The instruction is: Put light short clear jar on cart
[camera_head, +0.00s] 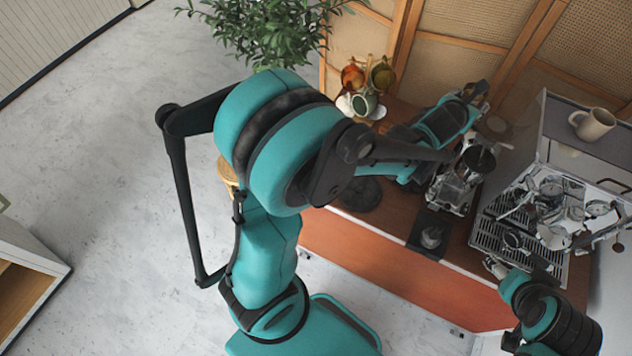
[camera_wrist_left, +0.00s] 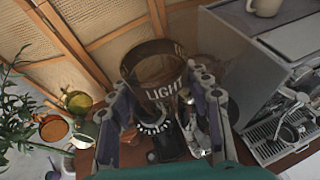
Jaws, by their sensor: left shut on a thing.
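My left gripper (camera_head: 478,97) reaches over the back of the cart (camera_head: 375,225). In the left wrist view, my left gripper (camera_wrist_left: 160,82) is shut on the light short clear jar (camera_wrist_left: 150,68), a see-through, dark-tinted jar with white "LIGHT" lettering. The jar sits between the two fingers, and I see into its wide round mouth. In the head view the jar is hard to make out. My right gripper (camera_head: 494,266) is low at the front edge of the espresso machine, and its finger opening is too small to read.
An espresso machine (camera_head: 530,225) with a mug (camera_head: 592,124) on top fills the right side. A grinder (camera_head: 457,185) stands left of it. Colored cups (camera_head: 363,103) hang at the back left. A plant (camera_head: 265,30) and wooden wall panels (camera_head: 460,60) are behind.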

